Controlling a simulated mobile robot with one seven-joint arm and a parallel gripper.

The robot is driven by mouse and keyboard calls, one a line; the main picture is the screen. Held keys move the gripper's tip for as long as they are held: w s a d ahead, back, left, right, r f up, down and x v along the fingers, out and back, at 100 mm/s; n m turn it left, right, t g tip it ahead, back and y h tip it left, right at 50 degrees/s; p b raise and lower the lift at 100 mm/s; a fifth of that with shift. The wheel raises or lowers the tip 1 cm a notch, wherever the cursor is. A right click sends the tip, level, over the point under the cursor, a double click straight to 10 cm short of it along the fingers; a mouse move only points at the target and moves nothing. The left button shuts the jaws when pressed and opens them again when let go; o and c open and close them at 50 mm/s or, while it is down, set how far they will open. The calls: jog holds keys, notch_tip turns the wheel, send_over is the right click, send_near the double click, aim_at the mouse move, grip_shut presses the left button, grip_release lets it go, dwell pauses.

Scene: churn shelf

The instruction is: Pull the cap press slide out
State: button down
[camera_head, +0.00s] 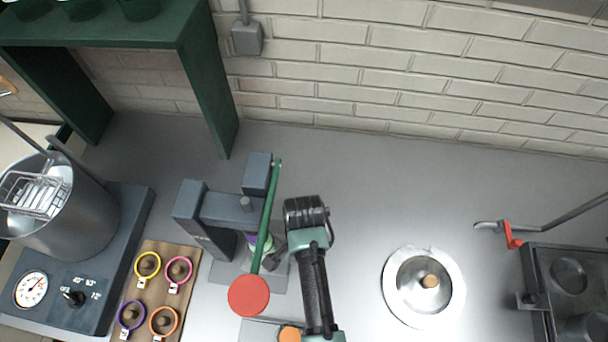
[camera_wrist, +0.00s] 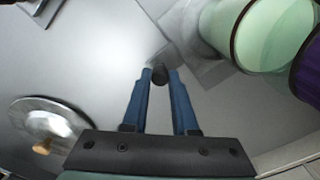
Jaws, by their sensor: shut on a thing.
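The cap press (camera_head: 222,212) is a dark grey frame with a green lever (camera_head: 266,215) ending in a red disc. A light green jar with a purple band (camera_head: 258,243) is partly hidden under the press head. In the wrist view the jar (camera_wrist: 255,35) stands at the upper right. The slide (camera_wrist: 193,63) shows there as a grey plate by the jar, with a dark knob (camera_wrist: 161,77) at its end. My gripper (camera_wrist: 160,80) has its blue fingers shut on this knob. In the head view my arm hides most of the grip.
A round metal lid (camera_head: 424,287) lies to the right, beside a dark moulded tray (camera_head: 580,290) with a red-handled lever. A board with coloured rings (camera_head: 155,290), a heater (camera_head: 70,285) and a steel pot (camera_head: 75,220) stand left. The back counter is clear.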

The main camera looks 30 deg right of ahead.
dwell(0.5)
jog(key=s+d+p, duration=0.1)
jog(key=s+d, duration=0.1)
jog(key=d, duration=0.1)
jog(key=s+d+p, duration=0.1)
jog(key=s+d, duration=0.1)
jog(key=d, duration=0.1)
jog(key=s+d, duration=0.2)
jog(key=d, duration=0.1)
jog(key=shift+s+d+p, duration=0.25)
jog(key=shift+d+p, duration=0.1)
jog(key=shift+p, duration=0.05)
jog(key=c, duration=0.7)
grip_release()
notch_tip(320, 180, up, 13)
jog(key=shift+b, duration=0.8)
